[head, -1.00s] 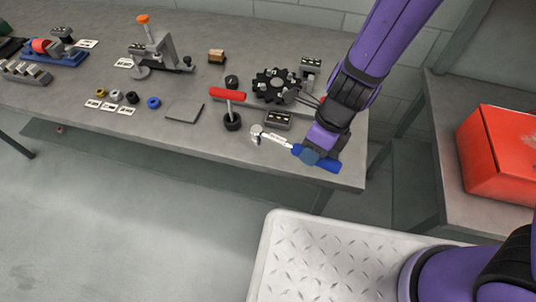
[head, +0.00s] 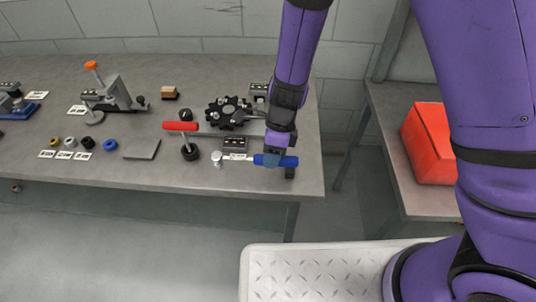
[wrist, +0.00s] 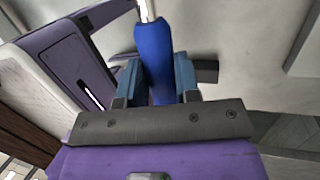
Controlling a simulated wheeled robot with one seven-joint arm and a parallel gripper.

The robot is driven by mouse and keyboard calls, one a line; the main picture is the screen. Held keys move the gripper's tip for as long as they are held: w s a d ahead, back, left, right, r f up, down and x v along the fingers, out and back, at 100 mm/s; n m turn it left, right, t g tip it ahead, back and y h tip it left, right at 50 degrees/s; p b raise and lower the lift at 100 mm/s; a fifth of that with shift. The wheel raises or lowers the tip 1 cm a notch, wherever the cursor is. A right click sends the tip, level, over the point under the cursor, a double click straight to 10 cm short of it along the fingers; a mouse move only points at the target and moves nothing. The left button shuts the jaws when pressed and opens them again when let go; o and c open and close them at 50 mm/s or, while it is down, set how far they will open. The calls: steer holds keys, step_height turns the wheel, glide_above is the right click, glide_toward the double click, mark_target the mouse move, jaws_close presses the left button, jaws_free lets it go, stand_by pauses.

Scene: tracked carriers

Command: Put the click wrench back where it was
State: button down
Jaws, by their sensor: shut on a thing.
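The click wrench (head: 240,157) has a blue handle and a bright shaft with a round head at its left end. It lies roughly level across the picture at the right front of the workbench in the head view. My gripper (head: 272,160) is shut on its blue handle. In the wrist view the blue handle (wrist: 153,55) stands between the two jaws of my gripper (wrist: 158,80). The far end of the wrench is cut off there. I cannot tell whether the wrench touches the bench top.
The workbench (head: 245,183) carries a black toothed wheel (head: 228,111), a dark block with a display (head: 235,142), a red-handled tool (head: 180,126) and a grey plate (head: 141,149). A red box (head: 428,143) stands on a side table. Bench top in front of the wrench is bare.

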steer(key=shift+w+a+f, duration=0.1)
steer(key=shift+w+a, duration=0.05)
steer(key=shift+w, duration=0.6)
steer(key=shift+w+a+f, duration=0.1)
steer(key=shift+w+a, duration=0.05)
steer(key=shift+w, duration=0.55)
steer(key=shift+w+f, duration=0.15)
steer(key=shift+f, duration=1.7)
steer(key=c, duration=0.8)
jaws_free()
